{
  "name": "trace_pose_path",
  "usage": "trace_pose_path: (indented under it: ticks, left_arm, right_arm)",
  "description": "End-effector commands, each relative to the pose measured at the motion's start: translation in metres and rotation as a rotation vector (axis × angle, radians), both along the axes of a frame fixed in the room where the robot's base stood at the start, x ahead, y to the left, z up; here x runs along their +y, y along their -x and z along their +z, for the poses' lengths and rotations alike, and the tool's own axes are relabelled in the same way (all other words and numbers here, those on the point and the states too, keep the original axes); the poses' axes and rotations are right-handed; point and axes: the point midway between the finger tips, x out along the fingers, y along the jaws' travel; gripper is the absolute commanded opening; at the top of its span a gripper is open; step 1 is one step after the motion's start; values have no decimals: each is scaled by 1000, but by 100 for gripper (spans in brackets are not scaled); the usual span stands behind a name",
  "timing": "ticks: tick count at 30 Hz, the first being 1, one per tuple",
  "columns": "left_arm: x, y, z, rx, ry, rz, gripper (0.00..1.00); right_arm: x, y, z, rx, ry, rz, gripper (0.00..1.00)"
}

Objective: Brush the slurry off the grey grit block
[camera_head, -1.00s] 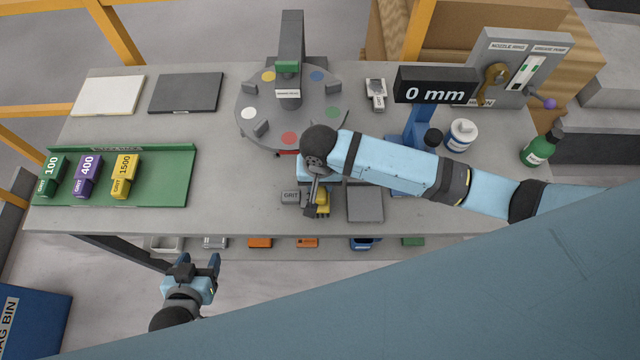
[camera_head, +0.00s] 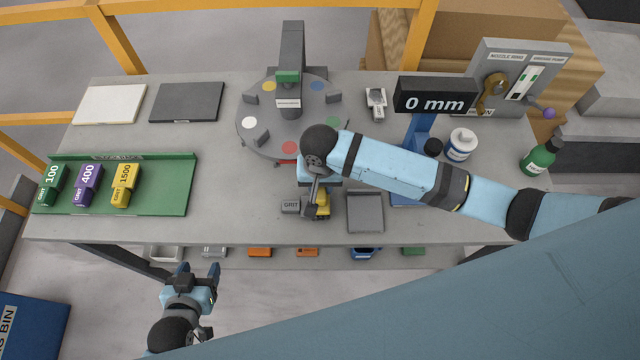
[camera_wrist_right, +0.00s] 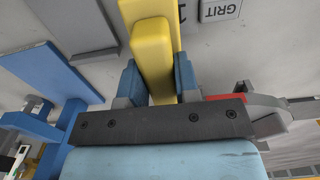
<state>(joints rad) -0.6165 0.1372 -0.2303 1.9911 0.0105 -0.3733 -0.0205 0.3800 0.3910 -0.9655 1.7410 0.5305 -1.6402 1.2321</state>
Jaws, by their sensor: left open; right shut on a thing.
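The grey grit block (camera_head: 291,205), labelled GRIT, lies on the slab bench near its front edge. Its labelled face also shows at the top of the right wrist view (camera_wrist_right: 220,9). I cannot make out slurry on it. In the head view the yellow piece (camera_head: 323,204) is just right of the grey block, partly hidden by my gripper. Whether they touch is unclear. My left gripper (camera_head: 199,272) is open and empty, in front of the bench.
A green tray (camera_head: 165,204) at the left holds grit blocks marked 100, 400 and 1500. A round turntable (camera_head: 262,145) stands behind my right gripper. A grey square plate (camera_head: 365,212) lies to the right. Bottles and a 0 mm display (camera_head: 435,96) stand farther right.

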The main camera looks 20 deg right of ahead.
Motion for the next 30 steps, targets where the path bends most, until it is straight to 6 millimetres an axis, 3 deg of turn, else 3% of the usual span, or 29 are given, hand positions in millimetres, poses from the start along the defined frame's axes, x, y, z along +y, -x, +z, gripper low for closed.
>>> trace_pose_path:
  ticks: [11,30]
  left_arm:
    - [0,0,0,0,0,0,61]
    - [0,0,0,0,0,0,61]
  right_arm:
    - [-3,1,5,-1,-2,0,1]
    - [-52,15,44,-1,-2,0,1]
